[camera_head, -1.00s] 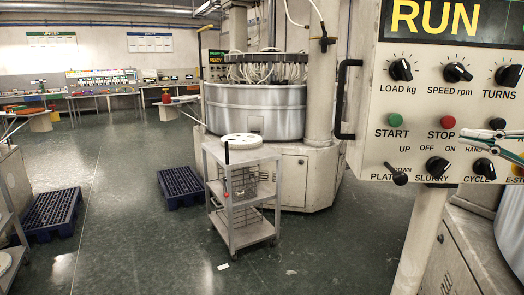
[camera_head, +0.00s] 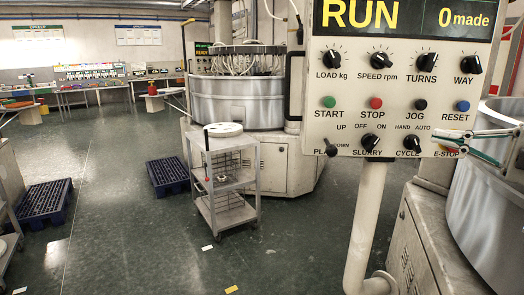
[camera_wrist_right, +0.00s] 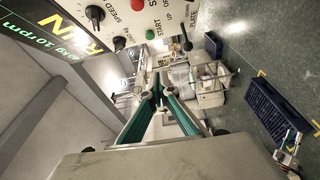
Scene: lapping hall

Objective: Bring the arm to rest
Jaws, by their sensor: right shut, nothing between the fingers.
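My right gripper (camera_head: 440,138) is at the right of the head view, in front of the lower right part of the control panel (camera_head: 345,100), near the CYCLE knob and the E-STOP label. Its green-padded fingers are shut and hold nothing. In the right wrist view its fingers (camera_wrist_right: 158,88) meet at the tips, with the panel (camera_wrist_right: 130,22) at the upper left. I cannot tell whether it touches the panel. My left gripper is not in view.
The panel reads RUN and stands on a pale post (camera_head: 366,220). A grey cart (camera_head: 226,185) stands before a large round machine (camera_head: 237,103). Blue pallets (camera_head: 45,203) lie on the floor. Another steel drum (camera_head: 480,215) is at the right. Open floor lies ahead.

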